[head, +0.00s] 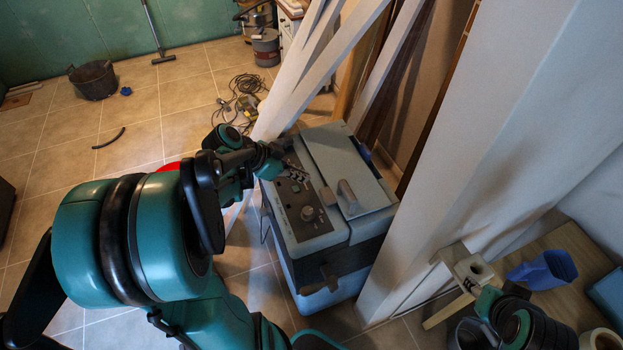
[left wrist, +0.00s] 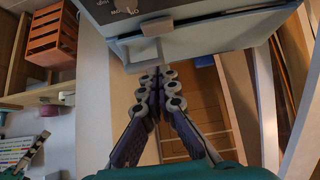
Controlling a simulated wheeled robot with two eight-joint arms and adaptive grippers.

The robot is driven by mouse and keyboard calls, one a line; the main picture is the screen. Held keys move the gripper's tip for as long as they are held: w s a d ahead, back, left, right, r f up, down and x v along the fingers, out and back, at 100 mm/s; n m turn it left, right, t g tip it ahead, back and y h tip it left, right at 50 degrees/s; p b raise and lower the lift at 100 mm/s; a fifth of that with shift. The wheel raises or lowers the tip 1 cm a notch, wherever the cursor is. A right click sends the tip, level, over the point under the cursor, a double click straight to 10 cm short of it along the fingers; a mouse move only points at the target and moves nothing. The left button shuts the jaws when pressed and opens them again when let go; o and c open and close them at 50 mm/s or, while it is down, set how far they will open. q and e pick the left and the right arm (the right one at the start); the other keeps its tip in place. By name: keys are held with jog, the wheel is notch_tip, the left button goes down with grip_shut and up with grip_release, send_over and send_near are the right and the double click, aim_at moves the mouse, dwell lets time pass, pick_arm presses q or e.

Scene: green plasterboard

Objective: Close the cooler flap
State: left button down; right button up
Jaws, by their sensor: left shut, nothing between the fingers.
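The cooler (head: 312,236) is a blue-grey box on the tiled floor, with a control panel of knobs on its top left. Its flap (head: 342,160) is a pale grey-blue panel on the top right, with a grey handle block (head: 348,196) near its front edge. I cannot tell how far the flap is raised. My left gripper (head: 284,152) is shut and empty, over the cooler's back left corner beside the flap. In the left wrist view, the closed fingers (left wrist: 158,78) point toward the flap (left wrist: 215,35) and its handle block (left wrist: 155,26).
White and brown boards (head: 335,62) lean behind the cooler. A thick white post (head: 480,130) stands close on its right. A wooden surface with a blue scoop (head: 545,268) lies at the lower right. Cables (head: 240,98) and a black bucket (head: 93,80) lie on the floor, otherwise mostly clear at left.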

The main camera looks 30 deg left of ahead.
pick_arm(q)
jog(key=b, duration=0.3)
send_over(329, 195)
jog(key=s+a, duration=0.2)
jog(key=f, duration=0.6)
jog(key=shift+s+d+f, duration=0.1)
jog(key=shift+s+f, duration=0.1)
jog(key=shift+f, duration=0.15)
notch_tip(329, 195, down, 4)
jog(key=shift+w+d+r+b, duration=0.15)
jog(key=shift+r+b, duration=0.1)
jog(key=shift+b, duration=0.2)
jog(key=shift+f, duration=0.4)
